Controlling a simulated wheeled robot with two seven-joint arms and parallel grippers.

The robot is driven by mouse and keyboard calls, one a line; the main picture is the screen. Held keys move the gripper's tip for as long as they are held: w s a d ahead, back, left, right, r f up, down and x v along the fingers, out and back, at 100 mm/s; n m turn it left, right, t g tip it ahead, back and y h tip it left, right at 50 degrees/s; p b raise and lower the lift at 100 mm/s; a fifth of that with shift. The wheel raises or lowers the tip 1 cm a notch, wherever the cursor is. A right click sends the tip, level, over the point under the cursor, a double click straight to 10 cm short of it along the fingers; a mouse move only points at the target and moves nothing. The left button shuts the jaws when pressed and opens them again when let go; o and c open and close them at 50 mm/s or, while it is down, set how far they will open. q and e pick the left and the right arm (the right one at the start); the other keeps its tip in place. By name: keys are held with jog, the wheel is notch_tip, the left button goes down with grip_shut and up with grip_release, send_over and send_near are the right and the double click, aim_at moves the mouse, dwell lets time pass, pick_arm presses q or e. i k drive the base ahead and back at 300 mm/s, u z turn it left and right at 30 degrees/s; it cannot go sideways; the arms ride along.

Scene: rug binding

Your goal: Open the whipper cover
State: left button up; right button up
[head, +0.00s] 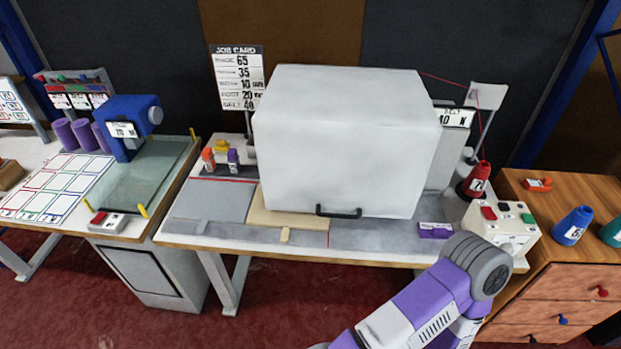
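The whipper cover (345,140) is a large light-grey box in the middle of the white work table. It appears closed, and its front reaches down almost to the table top. A black handle (338,212) sits at the lower front edge of the cover. Whatever is under the cover is hidden. A purple and white arm of mine reaches in from the bottom toward the table's front right, apart from the handle. Its gripper does not show, and neither does my other gripper.
A control box (502,224) with coloured buttons and a red thread cone (477,179) stand right of the cover. A purple block (435,230) lies near the front right edge. A job card (238,78) stands behind. Grey table surface (210,200) left of the cover is mostly clear.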

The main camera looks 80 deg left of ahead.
aim_at(340, 142)
jog(key=u, duration=2.4)
jog(key=k, duration=0.35)
jog(key=u, duration=0.1)
jog(key=i, duration=0.35)
